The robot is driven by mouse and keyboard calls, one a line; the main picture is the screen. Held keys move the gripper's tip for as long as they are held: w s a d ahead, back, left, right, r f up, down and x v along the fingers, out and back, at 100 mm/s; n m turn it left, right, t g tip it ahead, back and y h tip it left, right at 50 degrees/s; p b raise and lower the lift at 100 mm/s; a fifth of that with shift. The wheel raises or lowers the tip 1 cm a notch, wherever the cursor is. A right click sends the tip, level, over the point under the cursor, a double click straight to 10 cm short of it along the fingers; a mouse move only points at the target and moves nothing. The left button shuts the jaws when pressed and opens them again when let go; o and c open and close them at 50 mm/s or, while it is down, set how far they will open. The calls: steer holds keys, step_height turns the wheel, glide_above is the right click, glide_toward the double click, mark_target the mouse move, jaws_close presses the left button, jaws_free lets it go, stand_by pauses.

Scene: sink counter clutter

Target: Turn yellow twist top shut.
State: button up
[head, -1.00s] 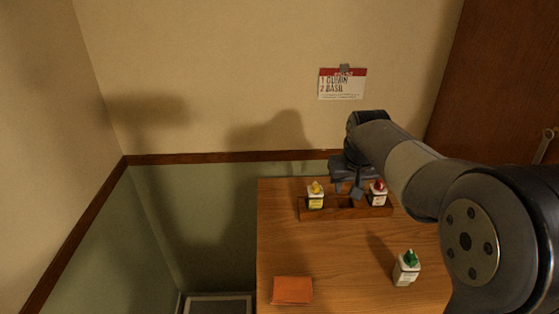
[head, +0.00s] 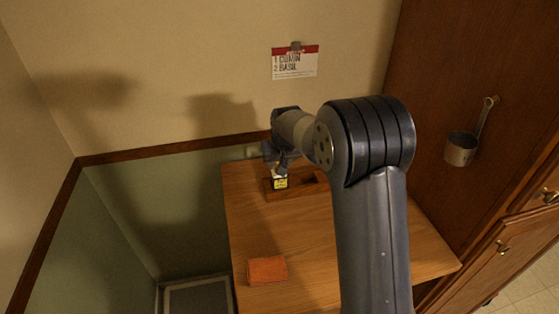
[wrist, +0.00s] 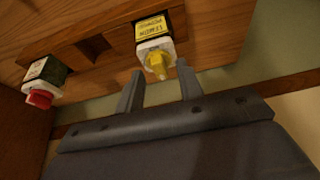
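The yellow twist top (wrist: 157,64) sits on a small white bottle with a yellow label (wrist: 150,28). That bottle also shows in the head view (head: 280,183), in the left part of the wooden rack (head: 300,191), with its top hidden by my gripper (head: 277,162). In the wrist view my gripper (wrist: 160,70) is open, with its fingertips apart on either side of the yellow top. I see gaps between the fingers and the top. I cannot tell how far the top is turned.
A red-topped bottle (wrist: 42,80) stands in the rack beyond an empty slot (wrist: 93,48). An orange cloth-like square (head: 267,270) lies on the wooden counter (head: 243,225). A card (head: 295,63) hangs on the wall, and a metal ladle (head: 462,147) hangs at right.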

steer(key=shift+w+f, duration=0.1)
steer(key=shift+f, duration=0.15)
steer(key=shift+c, duration=0.3)
jaws_close()
